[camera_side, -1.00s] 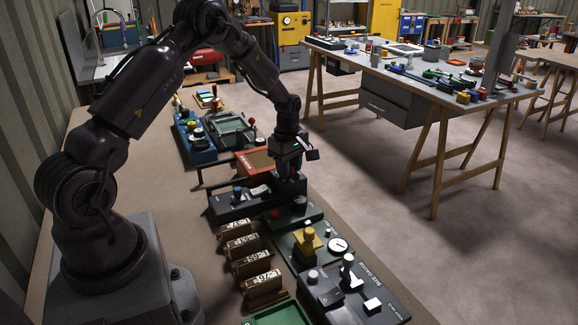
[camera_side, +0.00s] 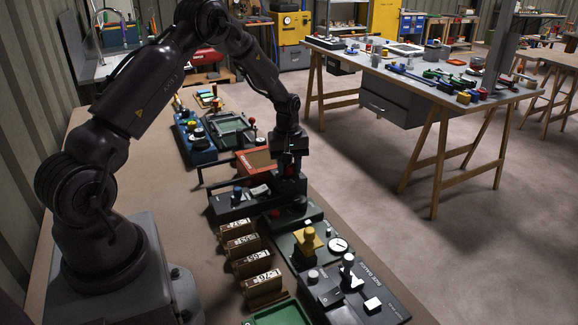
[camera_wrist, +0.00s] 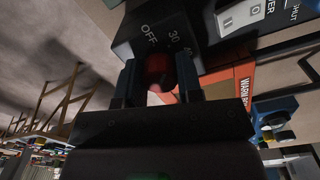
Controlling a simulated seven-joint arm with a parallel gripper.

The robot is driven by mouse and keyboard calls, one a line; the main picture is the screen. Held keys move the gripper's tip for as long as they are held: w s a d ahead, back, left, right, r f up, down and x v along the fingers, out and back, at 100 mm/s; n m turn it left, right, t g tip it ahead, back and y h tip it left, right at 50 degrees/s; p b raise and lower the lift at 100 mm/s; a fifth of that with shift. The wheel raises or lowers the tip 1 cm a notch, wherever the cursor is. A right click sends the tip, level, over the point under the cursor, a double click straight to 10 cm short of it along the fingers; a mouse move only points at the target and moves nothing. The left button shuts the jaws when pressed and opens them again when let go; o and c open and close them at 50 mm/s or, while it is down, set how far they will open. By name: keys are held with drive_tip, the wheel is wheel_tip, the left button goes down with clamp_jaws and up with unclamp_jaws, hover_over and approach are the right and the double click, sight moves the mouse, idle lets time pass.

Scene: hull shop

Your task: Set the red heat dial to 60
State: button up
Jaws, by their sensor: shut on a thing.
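The red heat dial (camera_wrist: 160,72) sits between my gripper's two fingers in the wrist view. My gripper (camera_wrist: 158,80) is shut on the dial. White marks on the dark panel (camera_wrist: 122,50) around it read OFF, 30 and 40; marks beyond these are hidden by a finger. The dial's pointer cannot be made out.
A blue-topped knob (camera_side: 237,192) and a white switch (camera_wrist: 240,14) are on the same box. Several labelled wooden blocks (camera_side: 246,262) line the left.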

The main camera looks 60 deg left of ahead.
drive_tip(key=m, duration=0.6)
drive_tip(key=shift+a, duration=0.15)
drive_tip(key=m, duration=0.6)
drive_tip(key=shift+m, duration=0.4)
drive_tip(key=m, duration=1.2)
drive_tip(key=shift+w, duration=0.1)
drive_tip(key=shift+m, duration=0.3)
drive_tip(key=o, duration=0.9)
wheel_tip(320, 180, up, 13)
drive_tip(key=shift+a+r, duration=0.1)
